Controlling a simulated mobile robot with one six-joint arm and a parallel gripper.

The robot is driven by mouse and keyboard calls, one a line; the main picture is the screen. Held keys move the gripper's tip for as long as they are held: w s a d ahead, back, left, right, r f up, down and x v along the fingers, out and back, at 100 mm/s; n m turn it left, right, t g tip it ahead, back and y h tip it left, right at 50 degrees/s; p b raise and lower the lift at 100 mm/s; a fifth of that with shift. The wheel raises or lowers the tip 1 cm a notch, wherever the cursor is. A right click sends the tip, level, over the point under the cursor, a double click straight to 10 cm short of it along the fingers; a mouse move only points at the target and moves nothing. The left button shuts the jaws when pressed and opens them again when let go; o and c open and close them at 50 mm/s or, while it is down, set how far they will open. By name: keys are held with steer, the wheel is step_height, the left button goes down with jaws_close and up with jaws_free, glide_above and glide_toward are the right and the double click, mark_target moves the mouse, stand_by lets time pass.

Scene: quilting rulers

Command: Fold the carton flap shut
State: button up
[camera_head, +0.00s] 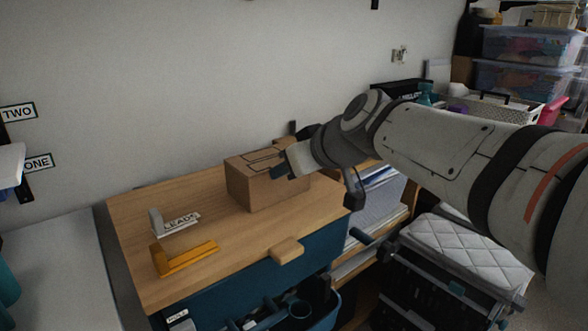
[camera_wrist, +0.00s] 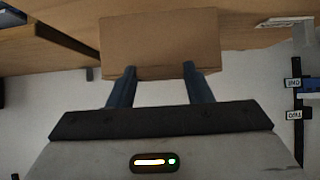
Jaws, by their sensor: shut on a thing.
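A brown cardboard carton (camera_head: 255,186) stands on the wooden cabinet top, against the wall side. Dark lines mark its upper face. The carton also fills the upper middle of the wrist view (camera_wrist: 160,38), with a darker strip along its lower edge. My gripper (camera_head: 281,171) comes in from the right at the carton's upper right edge. In the wrist view its two blue fingers (camera_wrist: 155,76) reach that strip, one on each side. It is shut on the carton flap, though the gripped part is hard to make out and the flap's angle cannot be told.
The wooden top (camera_head: 140,215) holds a label stand reading "READY" (camera_head: 180,222) and an orange bracket (camera_head: 184,258) at the left. A wooden knob (camera_head: 287,250) sits at its front edge. A quilted pad (camera_head: 465,255) lies right.

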steer(key=shift+s+f, duration=0.1)
steer(key=shift+f, duration=0.45)
steer(key=o, duration=1.4)
steer(key=shift+r, duration=0.15)
